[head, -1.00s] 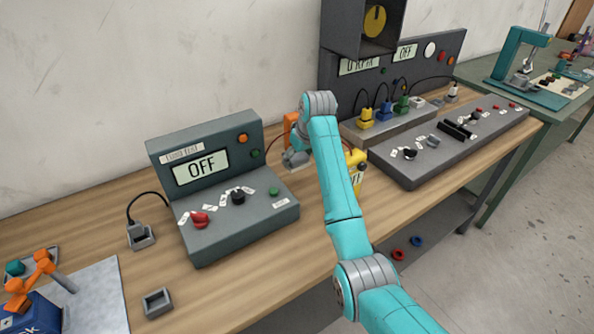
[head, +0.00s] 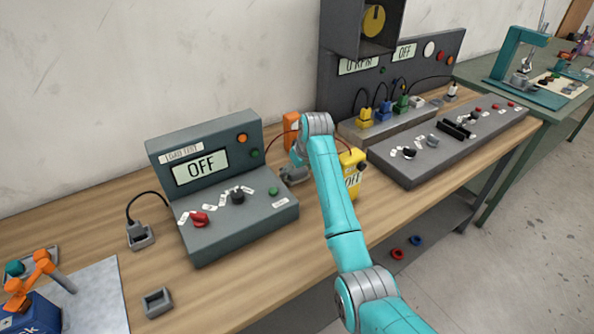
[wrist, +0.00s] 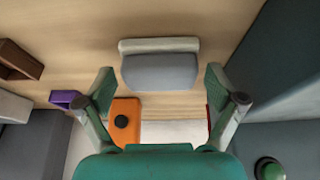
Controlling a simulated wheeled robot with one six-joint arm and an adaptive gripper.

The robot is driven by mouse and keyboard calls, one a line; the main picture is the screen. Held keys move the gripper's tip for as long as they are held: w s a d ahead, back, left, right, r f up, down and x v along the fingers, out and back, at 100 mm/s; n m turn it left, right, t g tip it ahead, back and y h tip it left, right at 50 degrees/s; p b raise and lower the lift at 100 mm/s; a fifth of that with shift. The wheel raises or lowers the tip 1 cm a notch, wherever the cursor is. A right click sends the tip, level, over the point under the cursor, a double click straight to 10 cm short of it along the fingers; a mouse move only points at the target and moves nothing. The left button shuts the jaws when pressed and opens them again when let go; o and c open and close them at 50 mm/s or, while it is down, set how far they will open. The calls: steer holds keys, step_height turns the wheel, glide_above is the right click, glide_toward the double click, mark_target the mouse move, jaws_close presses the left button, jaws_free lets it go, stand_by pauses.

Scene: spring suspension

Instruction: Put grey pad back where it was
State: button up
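A grey pad-like block (wrist: 160,70) with a paler grey strip along its far edge shows in the wrist view, on the wooden bench. It is between and slightly beyond the fingertips of my gripper (wrist: 159,78). The two fingers are spread wide, with visible gaps on both sides of the block, and hold nothing. In the head view, my gripper is mostly hidden by my arm, to the right of the load test box (head: 240,215). I cannot clearly tell the pad from the grey gripper parts there.
An orange device (wrist: 123,125) with a black knob lies below the left finger in the wrist view. A purple piece (wrist: 66,99) is farther left. A yellow meter (head: 352,170) stands right of my arm. A square grey holder (head: 157,302) sits near the bench's front.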

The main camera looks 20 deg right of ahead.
steer(key=shift+r, duration=0.1)
steer(key=v, duration=1.2)
